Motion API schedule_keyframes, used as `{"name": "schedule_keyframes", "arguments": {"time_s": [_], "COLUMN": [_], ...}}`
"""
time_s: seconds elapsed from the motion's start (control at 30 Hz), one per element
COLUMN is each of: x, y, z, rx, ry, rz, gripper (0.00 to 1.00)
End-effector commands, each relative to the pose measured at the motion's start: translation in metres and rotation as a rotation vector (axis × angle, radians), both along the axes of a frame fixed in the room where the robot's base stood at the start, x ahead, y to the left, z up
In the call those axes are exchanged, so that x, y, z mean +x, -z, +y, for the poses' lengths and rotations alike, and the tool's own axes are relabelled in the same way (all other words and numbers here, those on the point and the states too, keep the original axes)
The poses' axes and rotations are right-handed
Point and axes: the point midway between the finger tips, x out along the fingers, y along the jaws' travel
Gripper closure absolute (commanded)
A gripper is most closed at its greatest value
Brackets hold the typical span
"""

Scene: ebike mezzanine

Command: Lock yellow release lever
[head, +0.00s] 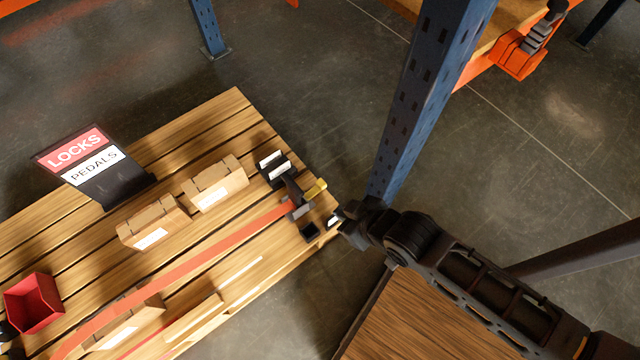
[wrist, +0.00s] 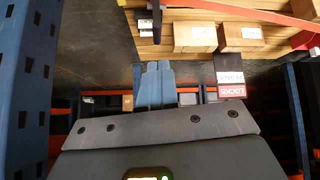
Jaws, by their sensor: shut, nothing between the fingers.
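The yellow release lever (head: 317,188) is a short yellow tab on a dark ratchet buckle (head: 298,208) at the right end of the pallet. An orange-red strap (head: 200,258) runs from the buckle to the lower left across the pallet. My gripper (head: 338,222) is shut and empty, just right of and below the lever, by the pallet's edge and apart from the lever. In the wrist view the yellow lever cannot be made out; the strap (wrist: 240,15) shows at the top.
The wooden pallet (head: 240,105) bears cardboard boxes (head: 215,184), a red bin (head: 33,303) and a sign (head: 85,160) reading LOCKS and PEDALS. A blue rack post (head: 425,90) stands close behind my gripper. Bare floor (head: 300,70) lies beyond the pallet.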

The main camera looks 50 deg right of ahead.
Motion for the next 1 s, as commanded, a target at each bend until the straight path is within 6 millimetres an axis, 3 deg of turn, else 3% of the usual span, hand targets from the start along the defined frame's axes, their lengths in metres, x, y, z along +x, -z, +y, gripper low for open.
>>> {"name": "schedule_keyframes", "arguments": {"time_s": [0.03, 0.1, 0.3, 0.4, 0.53, 0.7, 0.87, 1.0], "x": [0.020, 0.040, 0.097, 0.124, 0.153, 0.175, 0.181, 0.181], "y": [0.031, 0.061, 0.123, 0.142, 0.152, 0.150, 0.147, 0.159], "z": [-0.009, -0.021, -0.059, -0.080, -0.105, -0.127, -0.136, -0.138], "rx": [-0.001, 0.002, 0.018, 0.034, 0.055, 0.080, 0.093, 0.094], "ry": [0.018, 0.039, 0.106, 0.140, 0.179, 0.214, 0.228, 0.229], "rz": [0.041, 0.114, 0.323, 0.426, 0.545, 0.654, 0.698, 0.706], "gripper": [1.00, 1.00, 1.00, 1.00, 1.00, 1.00, 1.00, 1.00]}}
